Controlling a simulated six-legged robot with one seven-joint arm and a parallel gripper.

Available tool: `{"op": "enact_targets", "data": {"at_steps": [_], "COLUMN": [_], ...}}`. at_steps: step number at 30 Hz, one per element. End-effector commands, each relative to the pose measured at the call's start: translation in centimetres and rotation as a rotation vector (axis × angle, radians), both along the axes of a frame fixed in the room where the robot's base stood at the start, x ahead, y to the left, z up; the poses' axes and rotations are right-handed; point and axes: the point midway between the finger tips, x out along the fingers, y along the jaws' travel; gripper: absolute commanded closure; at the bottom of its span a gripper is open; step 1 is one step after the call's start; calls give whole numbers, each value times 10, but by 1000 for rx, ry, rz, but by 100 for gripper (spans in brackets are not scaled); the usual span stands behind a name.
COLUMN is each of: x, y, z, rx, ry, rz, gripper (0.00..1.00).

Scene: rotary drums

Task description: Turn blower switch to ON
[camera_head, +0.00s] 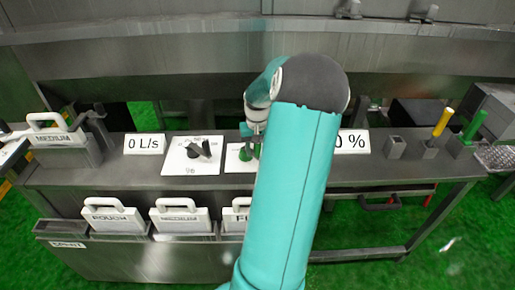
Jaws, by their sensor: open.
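A white plate (176,164) with a black rotary knob (199,149) lies on the grey bench; its small lettering is too small to read. To its right, a second white plate (233,163) is partly hidden by my arm. Green parts show on or just above this second plate, directly at my gripper. My gripper (249,150) points down over the second plate and is open. I cannot tell whether it touches anything there. Which control is the blower switch cannot be read from the labels.
A "0 L/s" sign (144,144) stands left of the knob plate, and a "0 %" sign (355,142) shows right of my arm. Handled plates marked POUCH (112,219) and MEDIUM (180,220) hang along the front. Yellow (442,122) and green (474,127) handles stand at right.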

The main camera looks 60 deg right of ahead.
Motion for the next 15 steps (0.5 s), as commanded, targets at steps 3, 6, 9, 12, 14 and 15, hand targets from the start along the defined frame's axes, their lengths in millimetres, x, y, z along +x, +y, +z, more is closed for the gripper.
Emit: {"op": "enact_targets", "data": {"at_steps": [3,6,9,12,14,15], "x": [0,0,0,0,0,0], "y": [0,0,0,0,0,0], "z": [0,0,0,1,1,1], "rx": [0,0,0,0,0,0], "ry": [0,0,0,0,0,0], "rz": [0,0,0,0,0,-1], "gripper": [54,74,93,100,100,100]}}
